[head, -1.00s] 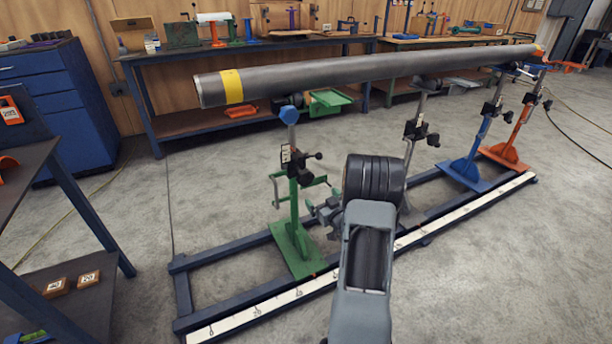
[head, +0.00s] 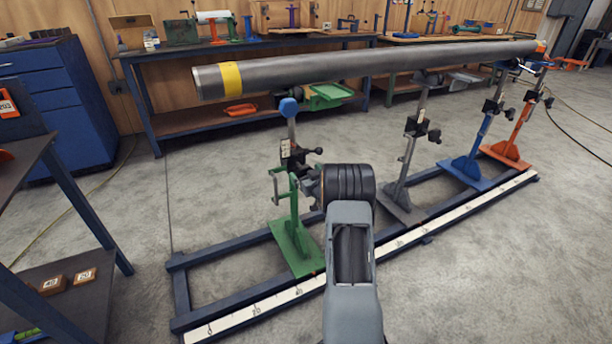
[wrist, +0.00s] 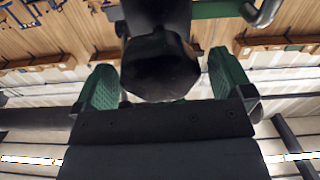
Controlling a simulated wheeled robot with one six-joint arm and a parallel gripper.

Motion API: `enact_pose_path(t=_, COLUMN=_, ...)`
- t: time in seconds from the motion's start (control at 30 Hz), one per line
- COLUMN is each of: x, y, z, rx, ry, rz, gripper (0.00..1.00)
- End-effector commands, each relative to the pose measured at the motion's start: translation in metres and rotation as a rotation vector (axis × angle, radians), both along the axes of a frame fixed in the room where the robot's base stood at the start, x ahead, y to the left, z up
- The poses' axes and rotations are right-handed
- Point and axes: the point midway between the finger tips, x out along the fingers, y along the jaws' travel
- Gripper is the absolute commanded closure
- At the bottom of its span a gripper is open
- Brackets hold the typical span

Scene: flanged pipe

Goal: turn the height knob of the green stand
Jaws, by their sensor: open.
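The green stand (head: 294,235) stands upright on the blue floor frame under the near end of the pipe (head: 330,68). Its blue head sits apart below the pipe, and a small black knob (head: 318,151) sticks out to the right of its post. My gripper (head: 312,188) is beside the post, mostly hidden by my wrist in the head view. In the wrist view my gripper (wrist: 161,68) is open, its green pads on either side of a dark faceted knob (wrist: 160,66). Gaps show on both sides of the knob. A green bar with a grey handle is at top right.
A grey stand (head: 398,195), a blue stand (head: 465,172) and an orange stand (head: 506,152) stand further along the frame. A dark table (head: 55,190) is at the left. The floor in front of the frame is clear.

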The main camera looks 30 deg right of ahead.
Motion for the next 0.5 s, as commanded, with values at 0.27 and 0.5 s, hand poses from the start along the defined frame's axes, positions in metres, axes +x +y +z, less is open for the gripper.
enact_pose_path(t=0.27, x=0.0033, y=-0.0004, z=0.0002, rx=0.0, ry=0.001, rz=0.0, gripper=0.02)
enact_pose_path(t=0.5, x=0.0031, y=-0.0005, z=0.0002, rx=0.0, ry=0.0, rz=0.0, gripper=0.16)
